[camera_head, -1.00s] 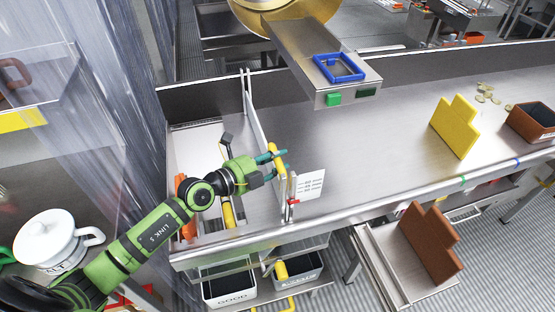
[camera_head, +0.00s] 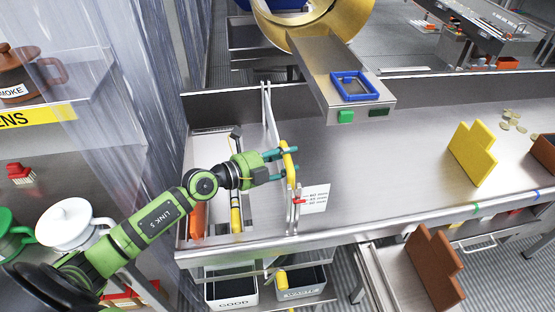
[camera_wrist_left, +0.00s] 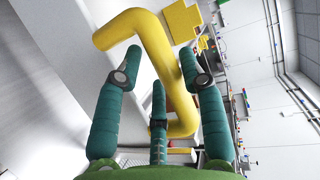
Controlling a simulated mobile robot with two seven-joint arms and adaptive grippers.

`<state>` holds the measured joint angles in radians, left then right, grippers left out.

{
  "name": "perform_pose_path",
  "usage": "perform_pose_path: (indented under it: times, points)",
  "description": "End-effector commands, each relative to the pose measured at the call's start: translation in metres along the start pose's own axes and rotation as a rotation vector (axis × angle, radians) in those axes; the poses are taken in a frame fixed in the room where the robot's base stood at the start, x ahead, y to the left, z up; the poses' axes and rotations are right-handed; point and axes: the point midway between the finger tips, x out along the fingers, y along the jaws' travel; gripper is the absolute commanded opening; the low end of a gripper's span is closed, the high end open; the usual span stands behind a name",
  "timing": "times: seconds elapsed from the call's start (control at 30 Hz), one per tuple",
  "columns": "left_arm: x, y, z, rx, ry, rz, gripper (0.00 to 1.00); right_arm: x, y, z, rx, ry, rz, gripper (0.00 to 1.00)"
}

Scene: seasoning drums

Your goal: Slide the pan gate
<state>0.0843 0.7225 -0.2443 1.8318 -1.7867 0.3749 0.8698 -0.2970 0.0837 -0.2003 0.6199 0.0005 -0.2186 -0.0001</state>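The pan gate (camera_head: 271,115) is a thin upright plate standing across the steel bench, with a yellow handle (camera_head: 291,163) on it. A red pointer (camera_head: 299,201) on its near end sits beside a white scale card (camera_head: 315,197). My left gripper (camera_head: 296,162) is at the handle, its teal fingers on both sides of the yellow bar. In the left wrist view the bent yellow handle (camera_wrist_left: 158,42) runs between the spread fingers (camera_wrist_left: 163,62), overlapped by the right and middle ones; firm contact is unclear. My right gripper is out of view.
A steel chute with a blue frame (camera_head: 354,87) hangs over the bench behind the gate. A yellow stepped block (camera_head: 470,154) stands at the right. Bins (camera_head: 231,289) sit below. The bench right of the scale card is clear.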

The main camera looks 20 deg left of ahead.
Motion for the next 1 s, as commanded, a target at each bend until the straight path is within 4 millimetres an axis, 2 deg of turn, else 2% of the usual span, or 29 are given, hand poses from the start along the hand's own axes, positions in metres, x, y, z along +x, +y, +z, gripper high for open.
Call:
perform_pose_path:
  times: [0.17, 0.4, 0.6, 0.8, 1.0]
  points:
    - [-0.018, 0.002, 0.0, 0.0, 0.0, 0.003, 0.4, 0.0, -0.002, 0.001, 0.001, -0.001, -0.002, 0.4]
    - [-0.062, 0.001, -0.001, 0.002, 0.003, 0.005, 0.4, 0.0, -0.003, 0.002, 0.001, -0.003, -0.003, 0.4]
    - [-0.092, 0.001, -0.001, 0.0, 0.002, 0.003, 0.4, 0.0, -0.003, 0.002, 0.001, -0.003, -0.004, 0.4]
    - [-0.111, 0.0, 0.0, -0.002, 0.0, 0.0, 0.4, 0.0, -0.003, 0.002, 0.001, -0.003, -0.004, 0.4]
    - [-0.118, 0.0, 0.0, 0.0, 0.001, -0.001, 0.4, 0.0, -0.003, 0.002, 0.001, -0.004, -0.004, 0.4]
